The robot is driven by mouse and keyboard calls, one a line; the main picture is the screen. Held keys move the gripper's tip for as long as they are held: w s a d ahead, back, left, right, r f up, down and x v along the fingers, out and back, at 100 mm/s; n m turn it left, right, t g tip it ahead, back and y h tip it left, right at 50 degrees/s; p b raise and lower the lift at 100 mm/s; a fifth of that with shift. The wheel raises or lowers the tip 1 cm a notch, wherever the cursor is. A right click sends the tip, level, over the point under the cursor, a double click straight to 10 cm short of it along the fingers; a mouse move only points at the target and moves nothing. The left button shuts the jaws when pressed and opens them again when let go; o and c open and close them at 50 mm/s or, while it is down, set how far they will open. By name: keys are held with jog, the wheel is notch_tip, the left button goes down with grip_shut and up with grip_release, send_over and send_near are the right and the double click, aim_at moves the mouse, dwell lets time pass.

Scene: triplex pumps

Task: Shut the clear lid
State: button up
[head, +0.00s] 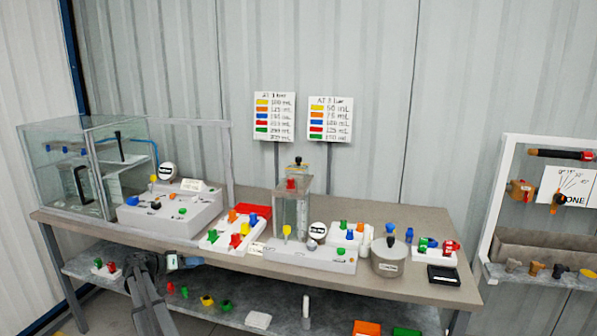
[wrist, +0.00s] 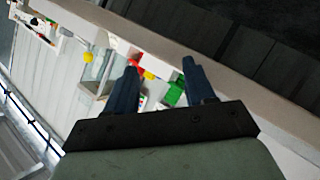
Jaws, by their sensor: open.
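A clear case (head: 70,185) stands at the left end of the bench in the head view. A clear framed panel (head: 212,150) stands raised beside it, behind a grey unit; I cannot tell which clear part is the lid. A smaller clear box (head: 290,215) stands mid-bench with a red knob on top. My gripper (head: 185,262) is low in front of the bench's front edge, apart from the case and panel. In the wrist view my gripper (wrist: 160,80) has its two dark fingers spread. A green part (wrist: 174,94) shows between them, not held.
The grey unit (head: 170,210) with coloured knobs sits beside the case. A white tray (head: 232,233) of coloured parts and a round grey pot (head: 390,257) also stand on the bench. A lower shelf (head: 230,295) holds loose parts. A white-framed rack (head: 545,240) stands at right.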

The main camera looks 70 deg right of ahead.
aim_at(299, 158)
jog(key=s+d+r+m+g+h, duration=0.15)
jog(key=s+d+r+m, duration=0.3)
jog(key=d+r, duration=0.55)
jog(key=s+d+r+m+g+y, duration=0.1)
jog(key=s+d+r+m+g, duration=0.35)
jog(key=r, duration=0.95)
jog(key=shift+m+t+h, duration=0.35)
jog(key=shift+m+t, duration=0.05)
jog(key=shift+m, duration=0.2)
jog(key=r+x, duration=0.2)
jog(key=x, duration=0.8)
jog(key=w+d+r+x, duration=0.1)
jog(key=r+x, duration=0.1)
jog(key=x, duration=0.8)
jog(key=r+x, duration=0.1)
jog(key=x, duration=0.9)
jog(key=shift+w+d+r, duration=0.2)
jog(key=shift+d+r, duration=0.05)
jog(key=shift+r, duration=0.15)
jog(key=shift+r, duration=0.1)
grip_shut()
